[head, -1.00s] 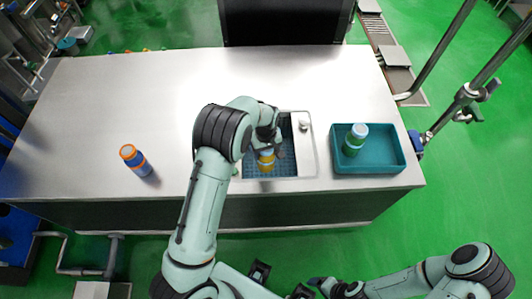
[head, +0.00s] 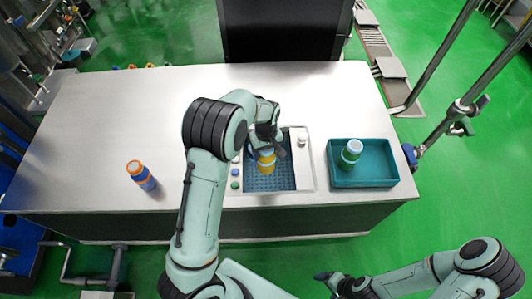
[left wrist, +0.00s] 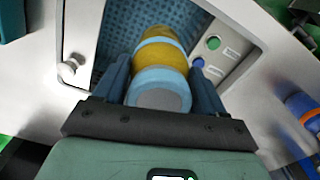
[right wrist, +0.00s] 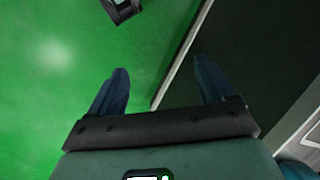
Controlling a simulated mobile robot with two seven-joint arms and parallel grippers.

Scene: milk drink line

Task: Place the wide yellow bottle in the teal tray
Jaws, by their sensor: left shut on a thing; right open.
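The wide yellow bottle (head: 266,163) is held by my left gripper (head: 265,146) over the blue perforated floor of the sunken station. In the left wrist view the yellow bottle (left wrist: 162,54) sits between the two fingers, its pale blue and grey cap end (left wrist: 160,92) toward the camera. The teal tray (head: 363,183) stands to the right on the counter, with a green bottle with a pale blue cap (head: 350,157) inside at its left. My right gripper (right wrist: 160,88) is open and empty, off the counter's front, above green floor.
A blue bottle with orange bands (head: 143,177) stands on the counter at the left. The sunken station (head: 304,172) has a white knob (head: 302,137) on its right rim and coloured buttons on its left rim. The counter's left part is mostly clear.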

